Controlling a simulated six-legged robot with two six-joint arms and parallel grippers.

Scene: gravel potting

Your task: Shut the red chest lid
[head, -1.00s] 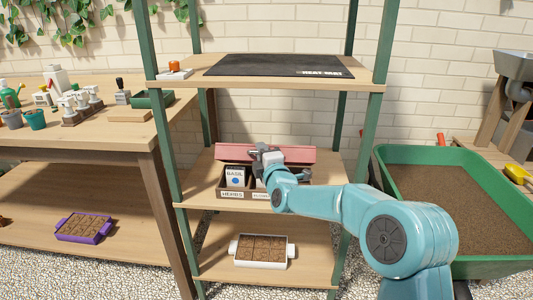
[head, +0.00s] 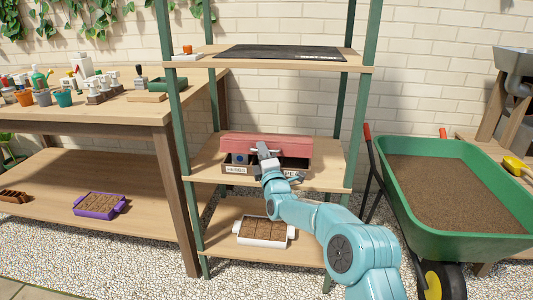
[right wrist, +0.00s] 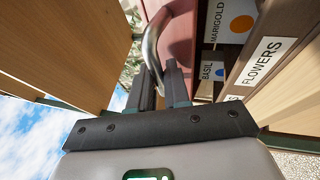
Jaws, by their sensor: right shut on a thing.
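The red lid (head: 290,147) of the chest is partly open on the middle shelf of the rack, tilted over the box with a gap along the front. The box front (head: 225,169) carries a HERBS label, and in the right wrist view a FLOWERS label (right wrist: 269,60) shows. Seed packets stand inside; the MARIGOLD packet (right wrist: 230,22) and BASIL packet (right wrist: 212,71) show in the wrist view. My right gripper (head: 266,158) is at the lid's front; in the wrist view its fingers (right wrist: 160,85) are shut on the metal lid handle (right wrist: 152,45). My left gripper is out of view.
The upper shelf with a dark heat mat (head: 280,53) is above the chest. Green posts (head: 332,140) flank the rack. A white seed tray (head: 263,232) sits on the lower shelf. A green wheelbarrow (head: 470,240) stands at right, a potting bench (head: 90,120) at left.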

